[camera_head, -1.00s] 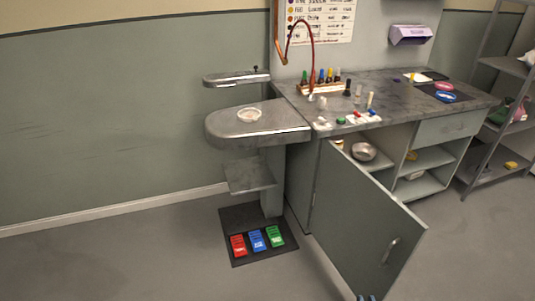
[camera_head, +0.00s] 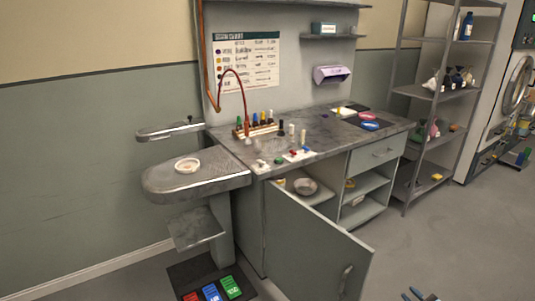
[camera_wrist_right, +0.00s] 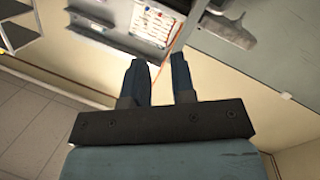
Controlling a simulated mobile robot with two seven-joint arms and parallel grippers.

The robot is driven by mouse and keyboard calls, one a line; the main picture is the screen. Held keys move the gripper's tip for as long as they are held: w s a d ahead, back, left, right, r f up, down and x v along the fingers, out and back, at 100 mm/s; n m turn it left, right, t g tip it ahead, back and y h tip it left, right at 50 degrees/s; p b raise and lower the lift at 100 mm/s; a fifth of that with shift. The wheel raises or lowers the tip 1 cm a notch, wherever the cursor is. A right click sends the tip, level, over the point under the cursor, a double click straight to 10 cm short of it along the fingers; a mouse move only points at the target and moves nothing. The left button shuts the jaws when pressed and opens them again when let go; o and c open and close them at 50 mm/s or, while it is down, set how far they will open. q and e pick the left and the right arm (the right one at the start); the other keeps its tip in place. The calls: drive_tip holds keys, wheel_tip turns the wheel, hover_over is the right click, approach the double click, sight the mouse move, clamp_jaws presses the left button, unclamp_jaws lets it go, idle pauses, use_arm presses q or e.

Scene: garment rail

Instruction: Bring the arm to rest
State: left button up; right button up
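My right gripper (camera_head: 420,295) shows only as dark fingertips at the bottom edge of the head view, over the floor right of the open cabinet door. In the right wrist view its two blue-grey fingers (camera_wrist_right: 160,75) stand apart with nothing between them, so it is open and empty. It touches nothing that I can see. The rest of the right arm is outside the head view. My left gripper and arm are not in view.
The cabinet door (camera_head: 315,245) stands open into the room below the worktop (camera_head: 335,132). A rounded metal board (camera_head: 215,180) stands left, above coloured pedals (camera_head: 211,293). A shelf rack (camera_head: 435,92) stands right. The floor (camera_head: 440,235) between door and rack is clear.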

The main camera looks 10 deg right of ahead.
drive_tip(key=s+a+r+g+y, duration=0.1)
drive_tip(key=s+a+g, duration=0.3)
drive_tip(key=s+a, duration=0.65)
drive_tip(key=s+a+g, duration=0.4)
drive_tip(key=s+a, duration=0.3)
drive_tip(key=a, duration=0.7)
drive_tip(key=a+r+m+t+y, duration=0.1)
drive_tip(key=a+m, duration=0.4)
drive_tip(key=a, duration=0.8)
use_arm(q)
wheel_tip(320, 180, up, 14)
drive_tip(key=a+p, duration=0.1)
drive_tip(key=p, duration=1.5)
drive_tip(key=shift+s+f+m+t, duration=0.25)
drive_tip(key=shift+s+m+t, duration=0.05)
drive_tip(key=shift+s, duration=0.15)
use_arm(e)
wheel_tip(320, 180, up, 14)
drive_tip(key=d, duration=0.1)
drive_tip(key=shift+n+t, duration=0.3)
drive_tip(key=shift+t, duration=0.1)
